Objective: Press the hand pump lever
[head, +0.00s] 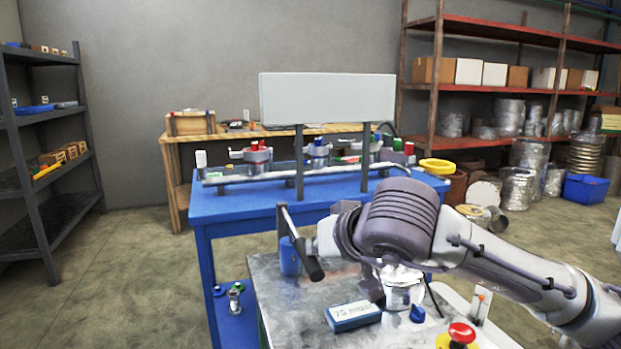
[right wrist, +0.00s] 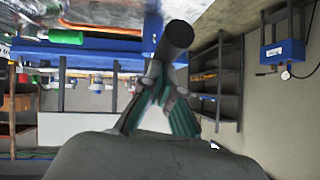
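The hand pump lever, a dark bar (head: 301,243), stands tilted above the near left part of the metal-topped table. In the right wrist view its round black end (right wrist: 177,37) points toward the camera. My right gripper (head: 314,246) reaches in from the right and meets the bar. In the right wrist view its grey-green fingers (right wrist: 162,85) converge on the black bar and look closed around it. The contact itself is partly hidden. A silver, shiny pump-like body (head: 401,287) stands under my right arm, partly covered. My left gripper is not in view.
The metal-topped table (head: 280,300) carries a blue-grey labelled box (head: 353,315) and a red emergency button (head: 461,333). Behind it, a blue table (head: 235,205) holds pipes and valves below a blank white panel (head: 327,98). Open floor lies at the left.

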